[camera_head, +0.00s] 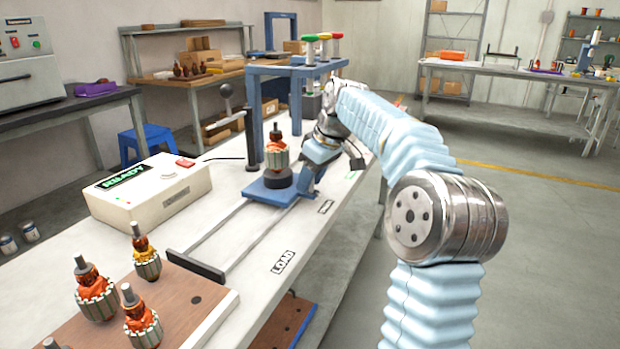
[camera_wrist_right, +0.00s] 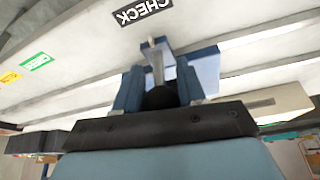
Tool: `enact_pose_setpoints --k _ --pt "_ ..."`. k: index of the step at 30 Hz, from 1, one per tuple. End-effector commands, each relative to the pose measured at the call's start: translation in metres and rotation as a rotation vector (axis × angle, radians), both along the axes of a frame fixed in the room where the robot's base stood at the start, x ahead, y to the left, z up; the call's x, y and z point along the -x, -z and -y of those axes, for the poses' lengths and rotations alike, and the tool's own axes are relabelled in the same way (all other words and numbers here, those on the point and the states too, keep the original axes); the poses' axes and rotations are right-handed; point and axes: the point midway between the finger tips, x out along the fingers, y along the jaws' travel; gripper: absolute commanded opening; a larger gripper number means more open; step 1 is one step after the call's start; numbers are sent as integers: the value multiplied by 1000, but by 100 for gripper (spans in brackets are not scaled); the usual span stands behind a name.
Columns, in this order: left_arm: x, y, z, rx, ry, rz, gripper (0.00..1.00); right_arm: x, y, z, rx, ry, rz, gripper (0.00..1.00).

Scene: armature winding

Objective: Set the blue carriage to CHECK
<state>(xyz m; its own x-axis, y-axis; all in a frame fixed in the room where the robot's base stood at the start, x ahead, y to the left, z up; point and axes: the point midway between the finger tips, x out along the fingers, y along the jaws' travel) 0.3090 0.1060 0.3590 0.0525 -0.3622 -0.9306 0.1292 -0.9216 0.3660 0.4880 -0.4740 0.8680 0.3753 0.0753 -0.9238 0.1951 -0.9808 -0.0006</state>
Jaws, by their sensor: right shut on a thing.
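The blue carriage (camera_head: 260,190) sits on two rails on the white bench, with a copper-wound armature (camera_head: 277,152) upright on a dark round seat. My right gripper (camera_head: 308,178) is at its right side. In the right wrist view my blue fingers (camera_wrist_right: 158,88) are shut on a grey handle post (camera_wrist_right: 157,64) in front of the blue carriage plate (camera_wrist_right: 205,66). The CHECK label (camera_wrist_right: 143,11) lies just beyond that post, slightly left of it. In the head view a small label (camera_head: 326,206) lies beside the carriage; exact alignment is hard to tell. My left gripper is out of view.
A LOAD label (camera_head: 284,262) lies nearer along the bench, and a green label (camera_wrist_right: 35,62) farther along. A black end bar (camera_head: 196,266) closes the near rail end. A blue press frame (camera_head: 290,70) and lever (camera_head: 226,92) stand behind. A READY box (camera_head: 150,190) stands left.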

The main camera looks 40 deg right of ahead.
Motion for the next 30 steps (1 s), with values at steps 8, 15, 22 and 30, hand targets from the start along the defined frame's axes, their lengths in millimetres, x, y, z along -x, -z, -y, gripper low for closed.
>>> enact_pose_setpoints --k 8,15,22,30 --pt "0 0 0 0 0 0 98 0 -1 0 1 0 1 58" --pt "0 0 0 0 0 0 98 0 0 0 1 0 0 59" --pt "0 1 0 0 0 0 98 7 -19 2 2 1 3 59" --pt "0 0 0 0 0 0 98 32 -82 7 3 2 5 59"
